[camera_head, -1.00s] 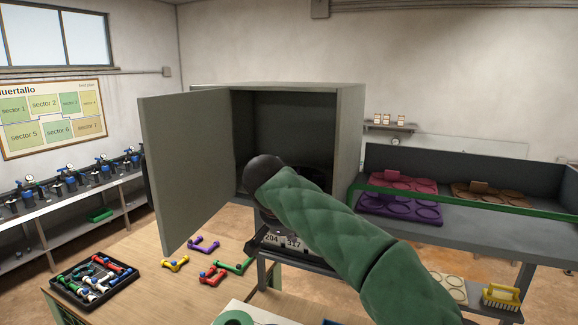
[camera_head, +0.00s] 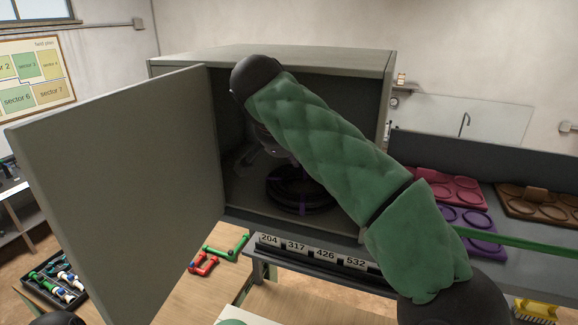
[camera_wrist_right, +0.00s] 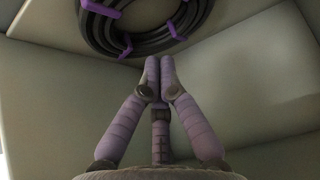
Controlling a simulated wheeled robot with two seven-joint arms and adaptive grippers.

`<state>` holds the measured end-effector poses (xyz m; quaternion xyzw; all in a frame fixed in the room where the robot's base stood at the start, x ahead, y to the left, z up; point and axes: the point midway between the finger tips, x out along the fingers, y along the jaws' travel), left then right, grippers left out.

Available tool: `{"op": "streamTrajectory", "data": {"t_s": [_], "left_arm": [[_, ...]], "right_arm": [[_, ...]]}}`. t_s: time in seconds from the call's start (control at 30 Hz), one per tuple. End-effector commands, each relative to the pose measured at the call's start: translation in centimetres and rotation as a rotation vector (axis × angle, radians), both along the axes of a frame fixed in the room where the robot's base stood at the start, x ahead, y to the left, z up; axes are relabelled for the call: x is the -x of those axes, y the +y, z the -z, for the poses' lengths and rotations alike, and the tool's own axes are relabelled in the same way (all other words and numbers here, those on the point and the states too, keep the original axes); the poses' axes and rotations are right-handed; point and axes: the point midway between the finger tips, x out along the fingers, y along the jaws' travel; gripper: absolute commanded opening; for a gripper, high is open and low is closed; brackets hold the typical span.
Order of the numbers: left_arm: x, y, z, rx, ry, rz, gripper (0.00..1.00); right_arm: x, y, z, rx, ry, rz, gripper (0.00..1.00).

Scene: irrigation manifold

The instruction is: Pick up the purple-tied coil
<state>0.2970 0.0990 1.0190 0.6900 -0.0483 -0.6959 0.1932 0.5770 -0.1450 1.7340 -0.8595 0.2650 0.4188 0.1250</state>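The black coil with purple ties (camera_head: 288,198) lies on the floor of the open grey cabinet (camera_head: 300,55). My right forearm hides part of it in the head view. In the right wrist view the coil (camera_wrist_right: 150,44) is at the top, with several purple ties on it. My right gripper (camera_wrist_right: 160,64) has its fingertips together with nothing between them, pointing toward the coil and apart from it. In the head view the right gripper (camera_head: 272,143) is inside the cabinet, mostly hidden behind my arm. My left gripper is not in view.
The cabinet door (camera_head: 120,190) stands open on the left. Cabinet walls lie close around the right gripper. Below are number labels (camera_head: 325,252), a black tray of fittings (camera_head: 58,280) and red (camera_head: 203,263) and green (camera_head: 228,248) pipe pieces. Coloured trays (camera_head: 455,188) stand at right.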

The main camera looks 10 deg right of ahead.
Motion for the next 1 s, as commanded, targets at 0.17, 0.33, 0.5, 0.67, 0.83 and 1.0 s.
{"op": "streamTrajectory", "data": {"t_s": [0.17,0.33,0.5,0.67,0.83,1.0], "left_arm": [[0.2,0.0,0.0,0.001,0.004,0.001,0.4],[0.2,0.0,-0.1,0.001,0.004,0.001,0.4],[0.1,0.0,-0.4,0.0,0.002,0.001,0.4],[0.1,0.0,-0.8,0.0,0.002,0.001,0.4],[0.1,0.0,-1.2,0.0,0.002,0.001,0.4],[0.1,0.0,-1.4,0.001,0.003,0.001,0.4]], "right_arm": [[-0.6,-0.5,0.9,0.0,0.0,0.002,0.0],[-2.0,-1.5,3.1,0.001,0.003,0.001,0.0],[-3.6,-2.6,5.6,0.001,0.003,0.002,0.0],[-5.1,-3.6,7.8,0.0,0.002,0.001,0.0],[-3.1,-2.2,7.6,-0.001,-0.002,-0.004,0.0],[-2.0,-1.5,7.7,-0.001,-0.001,-0.002,0.0]]}}
